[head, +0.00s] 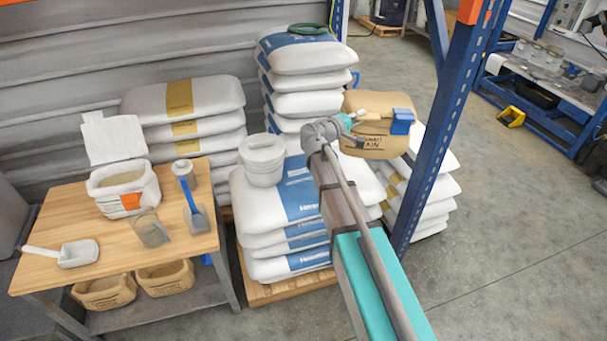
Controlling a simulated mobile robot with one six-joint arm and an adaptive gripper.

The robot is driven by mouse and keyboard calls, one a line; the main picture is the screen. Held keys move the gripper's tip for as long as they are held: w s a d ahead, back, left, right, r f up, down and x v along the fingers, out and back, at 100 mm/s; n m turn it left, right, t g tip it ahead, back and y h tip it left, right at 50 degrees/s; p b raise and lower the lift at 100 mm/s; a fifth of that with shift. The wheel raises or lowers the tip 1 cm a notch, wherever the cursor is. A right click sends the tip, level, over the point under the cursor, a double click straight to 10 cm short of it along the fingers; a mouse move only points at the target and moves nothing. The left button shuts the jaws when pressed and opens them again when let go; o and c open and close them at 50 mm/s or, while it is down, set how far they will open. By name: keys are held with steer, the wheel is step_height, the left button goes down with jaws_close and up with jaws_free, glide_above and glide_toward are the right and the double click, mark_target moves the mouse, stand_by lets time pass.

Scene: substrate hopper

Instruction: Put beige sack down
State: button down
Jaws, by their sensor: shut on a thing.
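The beige sack (382,145) has dark printing on its front and is at the end of my arm, right of centre in the head view. My gripper (352,120) is shut on the sack at its left side; the fingertips are small and partly hidden. A blue piece (402,121) shows at the sack's upper right. The sack appears over a stack of white sacks (436,187) with yellow bands. I cannot tell whether its underside touches that stack.
A blue rack post (428,150) stands close to the right. Blue-banded sacks (285,190) with a white bucket (262,160) lie on a pallet (285,289). A taller stack (305,55) is behind. A wooden table (110,232) holds scoops and tubs.

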steer(key=shift+a, duration=0.3)
steer(key=shift+f, duration=0.1)
steer(key=w+a+f+n+t+y+b, duration=0.4)
steer(key=w+a+f+b, duration=0.3)
steer(key=w+f+b, duration=0.3)
steer(key=shift+f+b, duration=0.2)
steer(key=shift+b, duration=0.35)
step_height(320, 180, down, 6)
steer(key=b, duration=0.6)
stand_by(0.3)
steer(key=shift+f, duration=0.2)
